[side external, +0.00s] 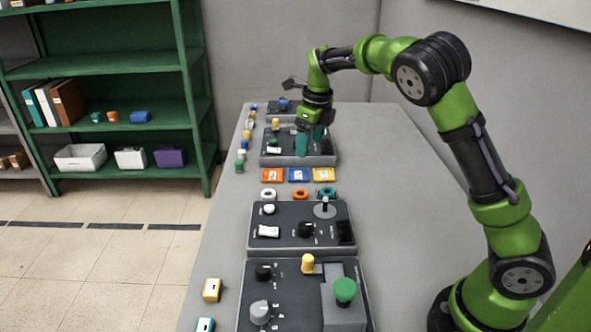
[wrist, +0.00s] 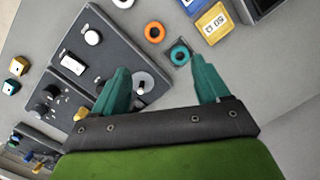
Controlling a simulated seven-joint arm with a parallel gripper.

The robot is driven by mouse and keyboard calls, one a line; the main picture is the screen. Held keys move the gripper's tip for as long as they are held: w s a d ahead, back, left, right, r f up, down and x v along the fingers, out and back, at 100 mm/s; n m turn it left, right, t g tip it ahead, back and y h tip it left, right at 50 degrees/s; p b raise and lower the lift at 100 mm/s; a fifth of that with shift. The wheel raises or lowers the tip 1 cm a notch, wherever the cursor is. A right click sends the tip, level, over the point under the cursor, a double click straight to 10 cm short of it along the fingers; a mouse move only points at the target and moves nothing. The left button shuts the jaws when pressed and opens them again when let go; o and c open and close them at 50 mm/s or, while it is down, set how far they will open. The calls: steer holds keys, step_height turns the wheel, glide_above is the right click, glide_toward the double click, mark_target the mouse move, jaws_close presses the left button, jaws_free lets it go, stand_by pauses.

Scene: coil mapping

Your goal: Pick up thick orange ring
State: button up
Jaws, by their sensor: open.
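The thick orange ring (side external: 294,195) lies flat on the grey table between a white ring (side external: 268,191) and a teal ring (side external: 320,194). In the wrist view the orange ring (wrist: 147,33) shows beyond my fingertips, with the teal ring (wrist: 172,54) closer to the right fingertip. My gripper (side external: 309,143) is open and empty, with teal fingers pointing down. In the side view it hangs over the far part of the table, in front of a dark panel, farther back than the rings. In the wrist view its fingers (wrist: 158,68) are spread apart with nothing between them.
Orange (side external: 272,175), blue (side external: 299,170) and yellow (side external: 323,170) labelled blocks lie in a row just behind the rings. A dark control panel (side external: 285,241) with knobs and a switch stands just in front. Small coloured blocks line the left table edge. The right side is clear.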

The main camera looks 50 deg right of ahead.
steer(key=m, duration=0.2)
glide_above(301, 190)
steer(key=s, duration=0.2)
steer(key=f, duration=0.7)
steer(key=a+f, duration=0.1)
steer(key=f, duration=0.3)
steer(key=shift+w+f, duration=0.1)
steer(key=shift+w, duration=0.05)
steer(key=shift+w+a+f, duration=0.1)
steer(key=shift+w+f, duration=0.05)
steer(key=shift+f, duration=1.2)
steer(key=shift+w+f, duration=0.15)
steer(key=shift+f, duration=1.15)
steer(key=c, duration=1.1)
